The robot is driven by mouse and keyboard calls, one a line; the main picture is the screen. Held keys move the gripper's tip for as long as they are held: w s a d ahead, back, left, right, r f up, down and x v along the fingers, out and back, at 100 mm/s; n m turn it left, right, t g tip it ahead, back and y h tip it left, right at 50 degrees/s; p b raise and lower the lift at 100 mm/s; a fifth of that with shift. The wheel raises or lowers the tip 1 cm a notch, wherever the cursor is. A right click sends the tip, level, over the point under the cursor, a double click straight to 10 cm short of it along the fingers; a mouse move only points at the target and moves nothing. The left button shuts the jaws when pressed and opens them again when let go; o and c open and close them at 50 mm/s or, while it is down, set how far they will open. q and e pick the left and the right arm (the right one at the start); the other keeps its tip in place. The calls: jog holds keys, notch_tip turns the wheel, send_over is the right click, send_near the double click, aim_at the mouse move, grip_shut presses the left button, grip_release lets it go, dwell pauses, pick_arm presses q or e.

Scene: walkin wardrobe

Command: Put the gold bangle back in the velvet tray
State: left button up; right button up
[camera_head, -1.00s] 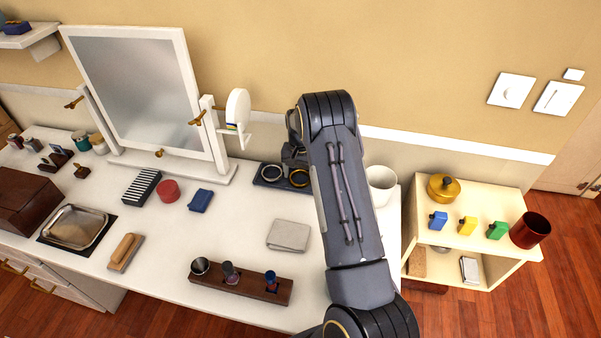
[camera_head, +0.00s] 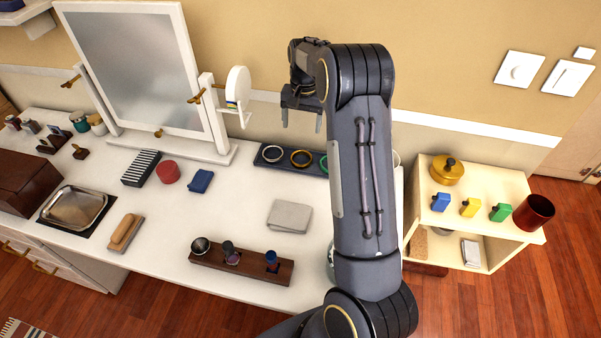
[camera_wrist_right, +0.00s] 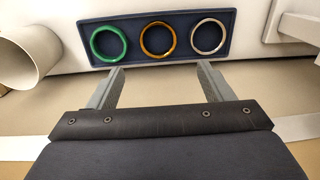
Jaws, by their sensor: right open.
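The dark blue velvet tray (camera_head: 286,166) lies on the white counter near the wall, right of the mirror. The gold bangle (camera_head: 301,166) lies flat in its middle place, between a silver bangle and a green one. In the right wrist view the gold bangle (camera_wrist_right: 141,40) is whole and unobstructed in the tray (camera_wrist_right: 182,42). My right gripper (camera_head: 301,122) is open and empty, raised above the tray and clear of the bangle. Its two fingers (camera_wrist_right: 160,68) show apart in the wrist view. My left gripper is not in view.
The green bangle (camera_wrist_right: 94,43) and silver bangle (camera_wrist_right: 193,37) flank the gold one. A mirror (camera_head: 135,75) with a white stand is left of my gripper. A white cup (camera_wrist_right: 25,58) stands beside the tray. A folded grey cloth (camera_head: 289,216) lies in front.

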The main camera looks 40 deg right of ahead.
jog(key=s+a+r+n+t+y, duration=0.3)
jog(key=s+a+r+n+t, duration=0.1)
jog(key=s+a+r, duration=0.95)
jog(key=s+a+f+n, duration=0.2)
jog(key=s+a, duration=0.3)
jog(key=s, duration=0.3)
jog(key=s+a+f+n+t, duration=0.1)
jog(key=s+a+f+n, duration=0.1)
jog(key=s+a, duration=0.3)
jog(key=s+f, duration=0.1)
jog(key=s, duration=0.2)
jog(key=shift+s+a+y, duration=0.25)
jog(key=shift+a+y, duration=0.05)
jog(key=shift+a, duration=0.1)
